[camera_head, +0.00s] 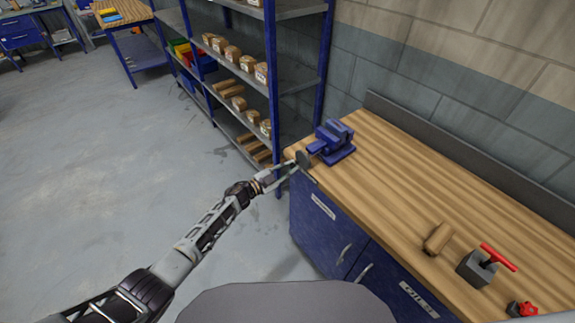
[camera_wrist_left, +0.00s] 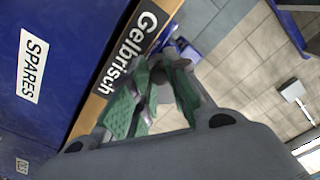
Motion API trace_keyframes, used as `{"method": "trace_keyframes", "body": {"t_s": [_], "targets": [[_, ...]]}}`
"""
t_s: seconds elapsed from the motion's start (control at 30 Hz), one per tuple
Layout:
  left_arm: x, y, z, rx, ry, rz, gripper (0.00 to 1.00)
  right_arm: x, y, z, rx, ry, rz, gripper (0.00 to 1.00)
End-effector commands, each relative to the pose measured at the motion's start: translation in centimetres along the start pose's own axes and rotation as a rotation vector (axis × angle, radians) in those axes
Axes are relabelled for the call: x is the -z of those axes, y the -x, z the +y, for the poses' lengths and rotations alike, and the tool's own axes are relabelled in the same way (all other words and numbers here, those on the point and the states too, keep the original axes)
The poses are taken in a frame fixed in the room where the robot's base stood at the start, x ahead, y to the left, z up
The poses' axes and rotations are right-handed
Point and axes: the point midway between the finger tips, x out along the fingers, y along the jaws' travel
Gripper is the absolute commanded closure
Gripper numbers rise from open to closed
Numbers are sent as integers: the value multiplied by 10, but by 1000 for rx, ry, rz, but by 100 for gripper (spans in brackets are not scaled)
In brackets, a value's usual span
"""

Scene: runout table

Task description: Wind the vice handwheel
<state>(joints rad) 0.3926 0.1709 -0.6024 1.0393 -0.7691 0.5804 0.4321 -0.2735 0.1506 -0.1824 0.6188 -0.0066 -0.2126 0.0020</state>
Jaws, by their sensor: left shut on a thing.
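The blue vice (camera_head: 334,141) stands at the left end of the wooden workbench. Its grey handwheel (camera_head: 303,159) faces the bench's left end. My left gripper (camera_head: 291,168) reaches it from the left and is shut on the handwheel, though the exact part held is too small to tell. In the left wrist view, the green-padded fingers of the gripper (camera_wrist_left: 158,95) lie either side of the dark grey handwheel (camera_wrist_left: 160,72). The blue vice (camera_wrist_left: 184,50) shows in part behind them. My right gripper is in neither view.
The workbench top (camera_head: 420,180) is clear beside the vice. A wooden block (camera_head: 438,238), a grey block with a red T-handle (camera_head: 480,266) and a red knob (camera_head: 522,308) are nearer. A blue shelf rack (camera_head: 273,95) stands behind.

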Motion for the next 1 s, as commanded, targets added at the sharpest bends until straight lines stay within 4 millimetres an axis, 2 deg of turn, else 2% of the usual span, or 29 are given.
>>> {"method": "trace_keyframes", "body": {"t_s": [0.9,0.93,1.0], "targets": [[0,0,5,0,163,0,100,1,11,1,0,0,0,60],[0,0,5,0,162,0,81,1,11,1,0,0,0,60],[0,0,5,0,162,0,72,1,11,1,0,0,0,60]]}}
